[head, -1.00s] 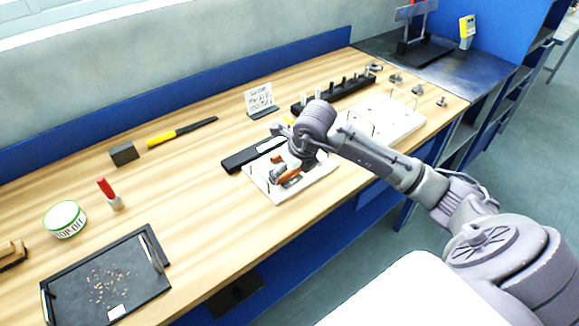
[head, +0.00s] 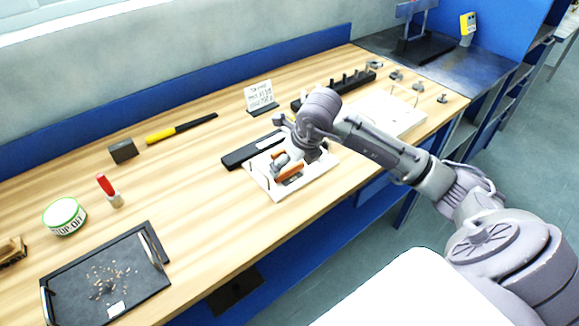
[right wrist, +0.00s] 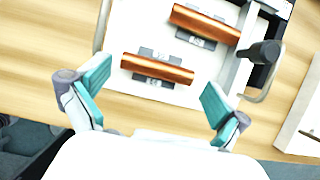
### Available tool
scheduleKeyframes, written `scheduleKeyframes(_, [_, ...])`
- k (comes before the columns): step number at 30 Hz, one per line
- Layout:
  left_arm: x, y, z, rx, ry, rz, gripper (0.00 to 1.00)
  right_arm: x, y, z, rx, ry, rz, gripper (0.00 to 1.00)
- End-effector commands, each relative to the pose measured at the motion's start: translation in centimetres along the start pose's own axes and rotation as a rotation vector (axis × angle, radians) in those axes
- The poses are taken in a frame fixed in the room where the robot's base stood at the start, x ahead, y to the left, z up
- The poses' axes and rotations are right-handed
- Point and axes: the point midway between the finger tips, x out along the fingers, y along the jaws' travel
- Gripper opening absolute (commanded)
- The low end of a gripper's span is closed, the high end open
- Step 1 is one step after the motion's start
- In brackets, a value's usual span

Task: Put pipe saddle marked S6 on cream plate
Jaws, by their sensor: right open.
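Two copper-coloured saddle pieces with grey feet lie on a white tray (right wrist: 125,18) in the right wrist view. The nearer saddle (right wrist: 157,68) lies just beyond my right gripper (right wrist: 157,92), roughly centred between its open, teal-padded fingers. The farther saddle (right wrist: 206,24) lies up and to the right. The grey feet carry marks too small to read, so I cannot tell which is S6. In the head view my right gripper (head: 286,160) is over the tray (head: 262,179) and partly hides the saddles. A larger off-white plate (head: 408,122) lies to the right. My left gripper is out of view.
A black bar (head: 240,156) lies against the tray's far side, with a small sign (head: 259,93) behind. Wire handles rise from the tray. A black pegged rack (head: 340,84) stands farther back.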

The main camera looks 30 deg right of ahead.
Motion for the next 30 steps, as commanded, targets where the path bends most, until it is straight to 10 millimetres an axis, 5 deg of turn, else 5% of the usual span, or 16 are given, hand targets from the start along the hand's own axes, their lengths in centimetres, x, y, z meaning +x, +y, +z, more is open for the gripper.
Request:
scheduleKeyframes(13, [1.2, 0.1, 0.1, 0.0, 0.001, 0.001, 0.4, -8.6, 0.0, 0.0, -0.002, -0.003, -0.001, 1.0])
scheduleKeyframes(30, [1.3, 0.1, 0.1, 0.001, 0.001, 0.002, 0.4, -9.6, 0.0, 0.0, 0.0, 0.0, 0.0, 1.0])
